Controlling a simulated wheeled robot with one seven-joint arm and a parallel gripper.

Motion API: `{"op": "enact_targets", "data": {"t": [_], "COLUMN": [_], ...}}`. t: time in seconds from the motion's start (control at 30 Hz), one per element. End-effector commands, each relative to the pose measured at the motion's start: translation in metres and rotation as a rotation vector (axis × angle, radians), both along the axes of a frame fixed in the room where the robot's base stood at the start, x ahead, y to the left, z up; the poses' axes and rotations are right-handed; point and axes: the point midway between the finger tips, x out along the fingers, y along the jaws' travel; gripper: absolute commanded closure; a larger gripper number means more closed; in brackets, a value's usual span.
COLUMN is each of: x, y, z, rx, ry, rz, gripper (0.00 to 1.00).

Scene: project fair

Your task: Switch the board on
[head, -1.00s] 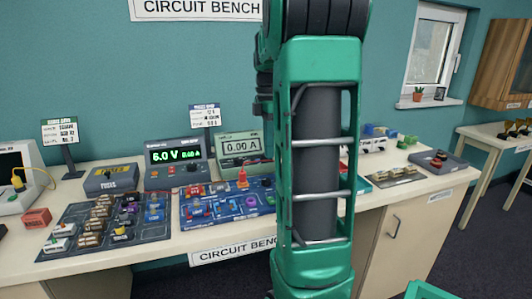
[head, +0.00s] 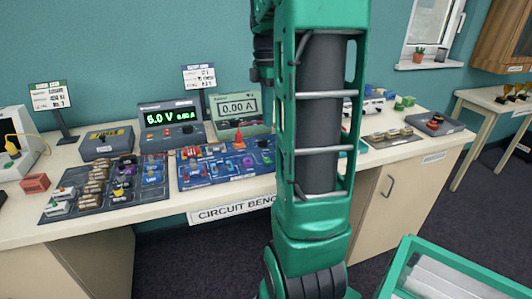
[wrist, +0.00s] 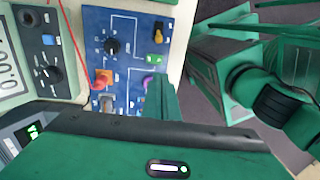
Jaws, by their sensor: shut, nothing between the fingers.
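The blue circuit board (head: 225,172) lies on the bench, carrying several small parts, and fills the middle of the wrist view (wrist: 126,68). There it shows a black knob (wrist: 112,46), an orange-red part (wrist: 103,78) with a red lead, and a small grey part (wrist: 106,103) that may be a switch. A black-and-yellow part (wrist: 157,30) sits near its edge. My gripper (wrist: 161,92) is shut and empty, its green fingers over the board and hiding part of it beside a purple part (wrist: 148,82). The gripper is hidden in the head view.
The power supply (head: 171,125) reads 6.0 V and the meter (head: 238,108) reads 0.00 A, both behind the board. A dark parts tray (head: 75,210) lies left of it. My green arm hides the bench right of the board. A fuses box (head: 107,142) stands at the back.

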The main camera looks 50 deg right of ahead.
Motion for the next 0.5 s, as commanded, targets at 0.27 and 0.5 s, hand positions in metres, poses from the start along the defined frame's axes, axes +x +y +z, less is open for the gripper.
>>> {"op": "enact_targets", "data": {"t": [0.27,0.5], "x": [-0.007,-0.011], "y": [0.004,0.006], "z": [-0.052,-0.093], "rx": [0.003,0.003], "ry": [0.004,0.003], "rz": [-0.002,-0.001], "gripper": [1.0,1.0]}}
